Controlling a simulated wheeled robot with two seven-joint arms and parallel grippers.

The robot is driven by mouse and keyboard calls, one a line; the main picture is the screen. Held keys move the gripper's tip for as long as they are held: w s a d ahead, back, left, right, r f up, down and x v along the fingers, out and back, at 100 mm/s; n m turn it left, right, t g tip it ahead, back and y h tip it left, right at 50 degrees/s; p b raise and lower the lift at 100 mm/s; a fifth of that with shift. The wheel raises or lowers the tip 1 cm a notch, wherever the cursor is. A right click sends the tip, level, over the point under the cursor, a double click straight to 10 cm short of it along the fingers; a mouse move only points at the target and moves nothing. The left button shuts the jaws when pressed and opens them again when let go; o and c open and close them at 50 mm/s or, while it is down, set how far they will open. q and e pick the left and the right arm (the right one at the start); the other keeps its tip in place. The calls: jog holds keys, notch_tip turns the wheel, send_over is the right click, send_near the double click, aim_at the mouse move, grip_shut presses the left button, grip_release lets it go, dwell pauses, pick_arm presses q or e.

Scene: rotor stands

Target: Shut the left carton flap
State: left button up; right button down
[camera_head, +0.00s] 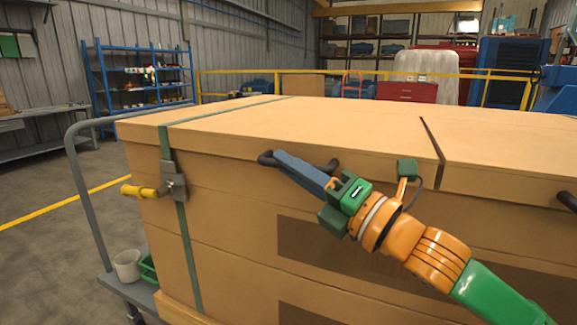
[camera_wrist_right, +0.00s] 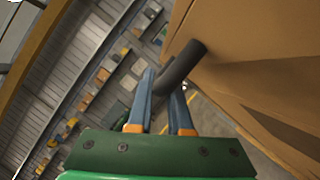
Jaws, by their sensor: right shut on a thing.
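The large tan carton (camera_head: 235,215) stands in front of me. Its left flap (camera_head: 300,121) appears to lie flat across the top, with a dark seam (camera_head: 432,140) between it and the right flap (camera_head: 500,140). A dark handle (camera_head: 266,158) sticks out at the left flap's front edge. My right gripper (camera_head: 285,161) is at this handle from the front right. In the right wrist view its blue fingers (camera_wrist_right: 168,95) are shut on the dark handle (camera_wrist_right: 184,64), one on each side. My left gripper is not in view.
A green strap (camera_head: 186,245) with a grey buckle (camera_head: 174,181) and yellow grip (camera_head: 140,191) runs around the carton's left part. The carton rests on a cart with a grey rail (camera_head: 88,205). A white bucket (camera_head: 127,265) stands at its left. A second handle (camera_head: 568,201) is at the right.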

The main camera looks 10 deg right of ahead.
jog(key=c, duration=1.2)
grip_release()
jog(key=shift+f, duration=0.4)
jog(key=o, duration=0.4)
jog(key=shift+d, duration=0.15)
jog(key=shift+c, duration=0.2)
jog(key=shift+d, duration=0.2)
jog(key=shift+a+r, duration=0.1)
pick_arm(q)
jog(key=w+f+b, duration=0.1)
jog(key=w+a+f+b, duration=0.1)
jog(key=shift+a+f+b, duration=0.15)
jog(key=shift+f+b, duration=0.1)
jog(key=shift+b, duration=0.05)
pick_arm(e)
jog(key=v, duration=0.7)
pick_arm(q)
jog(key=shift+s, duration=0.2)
